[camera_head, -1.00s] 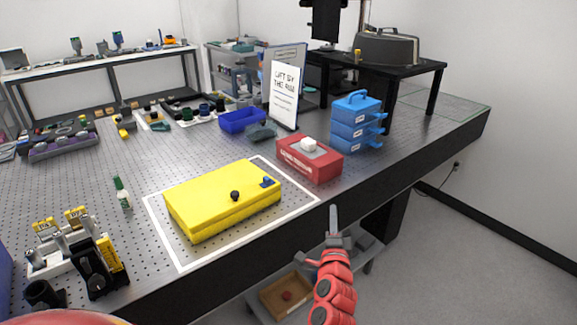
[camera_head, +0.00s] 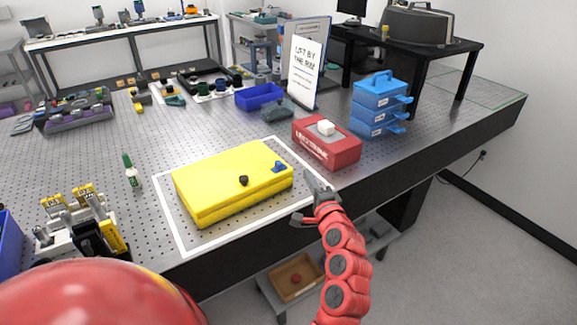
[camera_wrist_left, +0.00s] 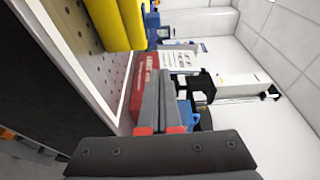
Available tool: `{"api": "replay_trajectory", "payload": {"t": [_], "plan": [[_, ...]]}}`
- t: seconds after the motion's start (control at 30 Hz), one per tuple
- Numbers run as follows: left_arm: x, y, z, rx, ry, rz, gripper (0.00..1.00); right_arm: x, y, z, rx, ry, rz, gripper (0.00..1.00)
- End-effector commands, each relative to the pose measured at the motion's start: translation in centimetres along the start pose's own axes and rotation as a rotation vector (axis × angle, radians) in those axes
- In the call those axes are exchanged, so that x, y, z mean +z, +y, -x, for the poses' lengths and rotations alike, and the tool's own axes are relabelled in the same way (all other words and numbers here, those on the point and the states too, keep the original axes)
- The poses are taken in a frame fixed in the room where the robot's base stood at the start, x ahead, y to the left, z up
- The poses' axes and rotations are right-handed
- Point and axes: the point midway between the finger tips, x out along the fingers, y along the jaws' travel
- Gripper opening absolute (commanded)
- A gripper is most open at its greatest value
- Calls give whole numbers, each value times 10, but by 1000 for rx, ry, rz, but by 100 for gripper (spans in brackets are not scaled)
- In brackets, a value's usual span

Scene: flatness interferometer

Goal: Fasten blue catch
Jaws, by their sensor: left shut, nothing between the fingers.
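The yellow case (camera_head: 222,185) lies closed inside a white outline on the perforated bench. The blue catch (camera_head: 279,166) sits on its top near the right end, with a black knob (camera_head: 243,180) to its left. My left gripper (camera_head: 312,178) is just right of the case's right end, apart from the catch. Its fingers (camera_wrist_left: 170,75) are together and empty in the left wrist view, where the yellow case (camera_wrist_left: 122,22) shows at the upper left. A blue piece beside the case there is too partial to name. My right gripper is not in view.
A red box (camera_head: 327,148) with a white top piece stands behind my left gripper. Blue stacked drawers (camera_head: 380,108), a white sign (camera_head: 304,72) and a blue bin (camera_head: 260,96) stand farther back.

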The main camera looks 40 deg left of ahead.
Motion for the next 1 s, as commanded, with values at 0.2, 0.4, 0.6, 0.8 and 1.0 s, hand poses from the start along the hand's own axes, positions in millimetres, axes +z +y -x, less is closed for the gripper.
{"api": "replay_trajectory", "payload": {"t": [0.2, 0.4, 0.6, 0.8, 1.0], "plan": [[2, -1, -45, 2, -5, -3, 0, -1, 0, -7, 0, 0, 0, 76], [1, -1, -79, 1, -3, -2, 0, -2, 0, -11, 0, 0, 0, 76], [23, 0, -73, 6, -4, 0, 0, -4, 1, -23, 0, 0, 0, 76], [36, 0, -68, 3, -1, -2, 0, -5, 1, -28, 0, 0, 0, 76], [39, 1, -67, 2, -1, -3, 0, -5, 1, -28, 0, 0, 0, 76]]}}
